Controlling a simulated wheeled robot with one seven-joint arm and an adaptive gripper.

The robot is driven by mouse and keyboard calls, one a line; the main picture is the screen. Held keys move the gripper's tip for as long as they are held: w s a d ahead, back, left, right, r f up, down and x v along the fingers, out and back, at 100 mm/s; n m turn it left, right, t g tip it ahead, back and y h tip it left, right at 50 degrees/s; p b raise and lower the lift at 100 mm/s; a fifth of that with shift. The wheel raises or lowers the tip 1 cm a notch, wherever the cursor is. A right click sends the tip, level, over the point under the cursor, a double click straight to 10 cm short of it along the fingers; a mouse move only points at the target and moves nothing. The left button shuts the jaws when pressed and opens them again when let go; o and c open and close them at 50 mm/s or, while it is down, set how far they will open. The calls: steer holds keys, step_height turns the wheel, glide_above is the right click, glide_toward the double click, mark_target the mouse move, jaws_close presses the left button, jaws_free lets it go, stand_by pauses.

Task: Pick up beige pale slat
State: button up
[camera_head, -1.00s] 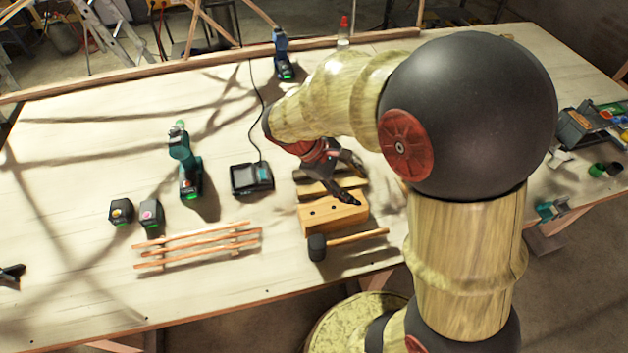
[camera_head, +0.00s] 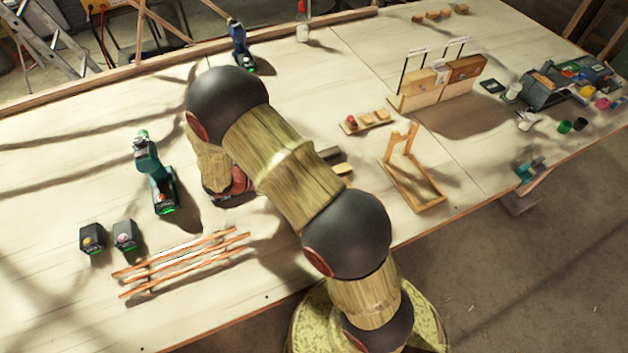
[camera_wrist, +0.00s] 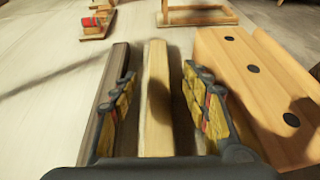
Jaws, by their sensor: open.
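The beige pale slat (camera_wrist: 157,122) lies lengthwise in the wrist view, between the two fingers of my gripper (camera_wrist: 161,74). My gripper is open, with one finger on each side of the slat and a visible gap to it. A darker grey-brown slat (camera_wrist: 104,100) lies to the left, close beside and partly behind the left finger. In the head view my arm hides the gripper and most of the slats. Only an end of the pale slat (camera_head: 343,169) and of the dark slat (camera_head: 331,154) show there.
A wooden block with dark holes (camera_wrist: 245,75) stands close right of my right finger. A small wooden frame (camera_head: 412,178) and a tray with small pieces (camera_head: 367,122) stand right of my arm. A drill (camera_head: 155,175) and a slatted rack (camera_head: 182,262) are to the left.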

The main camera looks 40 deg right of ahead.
steer(key=b+x, duration=0.1)
steer(key=x, duration=0.6)
steer(key=shift+w+d, duration=0.1)
steer(key=shift+d, duration=0.05)
steer(key=shift+r, duration=0.1)
steer(key=shift+c, duration=0.5)
jaws_close()
